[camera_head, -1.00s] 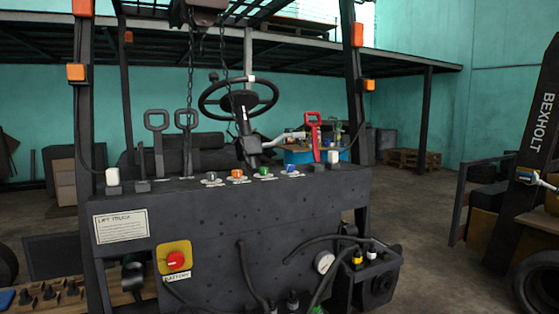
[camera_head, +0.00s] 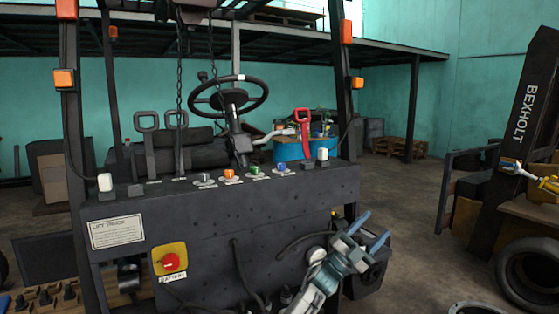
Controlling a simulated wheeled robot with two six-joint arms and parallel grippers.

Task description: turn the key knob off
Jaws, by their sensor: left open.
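A red rotary knob (camera_head: 171,262) sits on a yellow plate (camera_head: 157,251) labelled BATTERY, low on the left of the forklift's dark front panel (camera_head: 220,225). Several small coloured knobs line the panel's top: a grey-blue one (camera_head: 204,177), an orange one (camera_head: 229,174), a green one (camera_head: 255,171) and a blue one (camera_head: 281,168). Their labels are too small to read, so I cannot tell which is the key knob. My left gripper (camera_head: 375,227) is open and empty, its blue fingers pointing up and right. It is in front of the panel's lower right, apart from the knobs.
A steering wheel (camera_head: 229,96), black levers (camera_head: 148,140) and a red-handled lever (camera_head: 303,132) rise behind the panel. Dark posts (camera_head: 348,100) flank it. Hoses and a gauge are partly hidden behind my arm. A tyre (camera_head: 529,274) and another machine stand right, with open floor between.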

